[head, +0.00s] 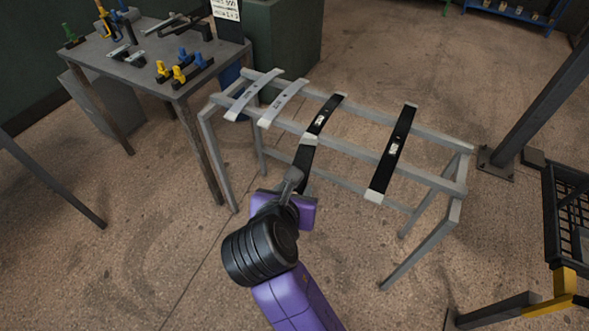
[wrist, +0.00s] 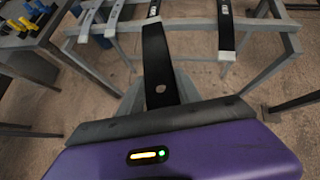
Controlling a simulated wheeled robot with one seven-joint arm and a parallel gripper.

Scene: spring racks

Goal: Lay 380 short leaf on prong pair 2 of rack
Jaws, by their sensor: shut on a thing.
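My gripper (head: 292,183) is shut on a dark leaf (head: 303,160), which points away from it toward a grey metal stand (head: 362,152). In the wrist view the held leaf (wrist: 158,68) is a black strip with a round hole near my jaws. Its far end meets the white-ended near end of a black leaf (head: 330,112) lying on the stand; whether they touch is unclear. Another black leaf (head: 402,130) with a pale label lies across the stand to the right. Two grey leaves (head: 254,94) (head: 283,100) lie at its left. I cannot make out numbered prong pairs.
A grey workbench (head: 130,62) at upper left carries yellow, blue and green fittings, with a white sign (head: 226,9) behind. A dark post (head: 540,90) and a black slatted frame (head: 568,210) stand at right. A blue shelf (head: 510,12) is far back. Open floor lies between.

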